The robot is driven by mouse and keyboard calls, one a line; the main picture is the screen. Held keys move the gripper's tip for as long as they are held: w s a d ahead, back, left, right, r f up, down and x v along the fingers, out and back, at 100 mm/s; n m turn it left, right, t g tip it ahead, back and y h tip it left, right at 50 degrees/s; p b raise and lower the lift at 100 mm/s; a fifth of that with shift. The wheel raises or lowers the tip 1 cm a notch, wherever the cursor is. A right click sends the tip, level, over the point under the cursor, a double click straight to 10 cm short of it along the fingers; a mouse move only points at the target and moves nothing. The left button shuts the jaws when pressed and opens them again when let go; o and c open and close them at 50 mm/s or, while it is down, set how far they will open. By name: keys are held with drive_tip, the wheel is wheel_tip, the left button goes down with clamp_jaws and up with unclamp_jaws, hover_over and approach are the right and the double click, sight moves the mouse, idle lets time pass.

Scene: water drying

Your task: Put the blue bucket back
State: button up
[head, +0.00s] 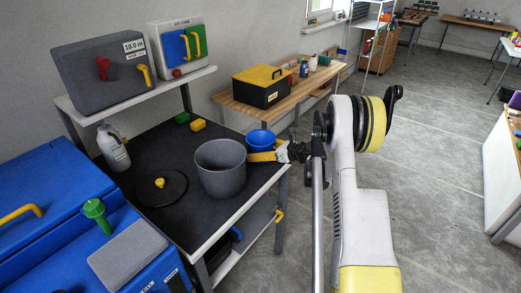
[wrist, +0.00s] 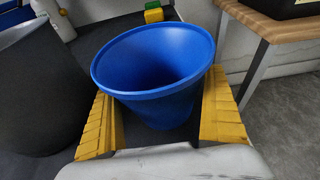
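The blue bucket (head: 261,140) stands upright near the right edge of the dark-topped table, beside a larger grey bucket. It fills the middle of the wrist view (wrist: 155,65), empty inside. My gripper (wrist: 160,108) has its yellow fingers on either side of the blue bucket, below the rim. Both fingers are very close to its wall; I cannot tell whether they press on it. In the head view, one yellow finger of my gripper (head: 264,156) shows in front of the bucket and hides its lower part.
The grey bucket (head: 221,170) is just left of the blue one. A wooden bench (head: 308,84) with a black-yellow toolbox (head: 262,92) stands behind.

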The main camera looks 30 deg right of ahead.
drive_tip(key=shift+s+d+r, duration=0.1)
drive_tip(key=shift+r, duration=0.1)
drive_tip(key=p+v, duration=0.4)
drive_tip(key=v, duration=0.7)
drive_tip(key=shift+s+r, duration=0.15)
drive_tip(key=shift+s, duration=0.05)
drive_tip(key=s+a+r+n+g+h, duration=0.1)
drive_tip(key=s+a+r+n+g, duration=0.15)
drive_tip(key=a+r+n, duration=0.6)
drive_tip(key=s+a+r+n+g+h, duration=0.15)
drive_tip(key=s+a+r+n, duration=0.35)
drive_tip(key=a, duration=0.6)
drive_tip(key=s+a+r+n+h, duration=0.1)
drive_tip(key=s+a+n, duration=0.3)
drive_tip(key=s+n, duration=0.5)
drive_tip(key=s+a+r+n+g+h, duration=0.1)
drive_tip(key=s+a+r+n+h, duration=0.1)
drive_tip(key=s+a+n, duration=0.3)
drive_tip(key=s+n, duration=0.4)
drive_tip(key=s, duration=0.3)
drive_tip(key=shift+a+r+g, duration=0.3)
